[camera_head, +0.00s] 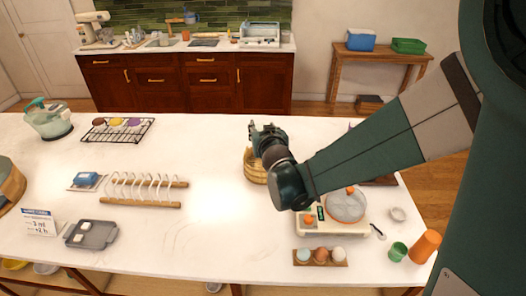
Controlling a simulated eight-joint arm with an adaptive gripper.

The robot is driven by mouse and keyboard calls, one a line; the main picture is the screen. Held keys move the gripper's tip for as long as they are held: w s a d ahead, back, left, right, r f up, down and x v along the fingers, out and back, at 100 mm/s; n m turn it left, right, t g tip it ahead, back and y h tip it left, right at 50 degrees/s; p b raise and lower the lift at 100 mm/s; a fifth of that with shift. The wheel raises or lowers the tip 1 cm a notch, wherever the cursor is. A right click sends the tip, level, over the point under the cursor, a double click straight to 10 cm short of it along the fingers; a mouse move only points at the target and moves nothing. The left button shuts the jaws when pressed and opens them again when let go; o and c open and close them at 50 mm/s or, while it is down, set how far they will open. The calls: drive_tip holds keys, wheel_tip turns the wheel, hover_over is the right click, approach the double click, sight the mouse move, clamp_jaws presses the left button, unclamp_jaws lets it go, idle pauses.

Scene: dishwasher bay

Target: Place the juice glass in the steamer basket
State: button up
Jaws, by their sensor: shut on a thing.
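The steamer basket (252,168) is a round, tan wooden-looking container on the white table, near its middle. My arm and gripper partly cover it. My gripper (262,130) is just above the basket, at its far side in the picture. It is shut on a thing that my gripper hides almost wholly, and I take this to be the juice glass. I see no clear glass standing free on the table. I cannot tell whether the held thing touches the basket.
A wooden dish rack (146,188) stands left of the basket. The tabletop between rack and basket is clear.

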drive_tip(key=shift+f, duration=0.2)
idle(0.3)
drive_tip(key=shift+f+b, duration=0.45)
drive_tip(key=shift+f, duration=2.4)
drive_tip(key=shift+f+b, duration=0.35)
drive_tip(key=shift+f, duration=1.75)
drive_tip(key=shift+f, duration=0.1)
drive_tip(key=o, duration=1)
drive_tip(key=shift+p+v, duration=0.45)
drive_tip(key=shift+v, duration=5.6)
